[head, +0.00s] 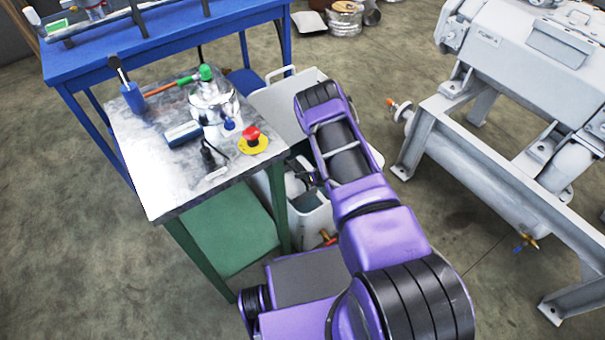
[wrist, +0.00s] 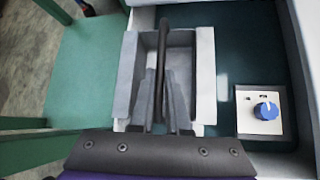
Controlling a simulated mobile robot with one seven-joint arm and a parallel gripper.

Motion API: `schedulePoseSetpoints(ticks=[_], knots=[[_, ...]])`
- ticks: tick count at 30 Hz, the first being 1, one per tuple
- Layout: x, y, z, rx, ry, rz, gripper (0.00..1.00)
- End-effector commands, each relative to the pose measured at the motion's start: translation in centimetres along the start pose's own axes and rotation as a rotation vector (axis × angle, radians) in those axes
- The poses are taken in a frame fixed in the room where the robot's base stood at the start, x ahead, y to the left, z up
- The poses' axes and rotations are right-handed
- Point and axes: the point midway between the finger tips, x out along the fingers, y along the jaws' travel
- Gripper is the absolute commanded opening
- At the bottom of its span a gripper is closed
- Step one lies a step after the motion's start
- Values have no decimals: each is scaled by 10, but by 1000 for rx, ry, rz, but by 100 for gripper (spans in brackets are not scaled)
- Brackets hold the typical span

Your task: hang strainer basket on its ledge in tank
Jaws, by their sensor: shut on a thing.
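The strainer basket (wrist: 206,75) is a grey open box in the middle of the wrist view, with a dark bar handle (wrist: 163,45) rising over it. My gripper (wrist: 161,112) is shut on the handle, its fingers partly hiding the basket's inside. The basket appears over the left part of the tank, a pale-walled container (wrist: 295,50) with a dark teal inside. Whether the basket touches the ledge cannot be told. In the head view the tank (head: 272,97) stands right of the workbench, and my arm hides much of it and the basket.
A white panel with a blue knob (wrist: 266,111) is at the tank's right. The metal-topped workbench (head: 165,190) holds a metal pot (head: 212,105) and a red stop button (head: 252,137). A large grey machine (head: 520,60) stands right, with open floor between.

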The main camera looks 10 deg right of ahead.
Motion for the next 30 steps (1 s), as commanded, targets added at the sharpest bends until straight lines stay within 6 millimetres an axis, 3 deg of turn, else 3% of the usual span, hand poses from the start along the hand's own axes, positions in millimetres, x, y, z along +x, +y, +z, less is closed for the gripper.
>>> schedulePoseSetpoints(ticks=[30], knots=[[21,-8,-20,0,-2,-1,0]])
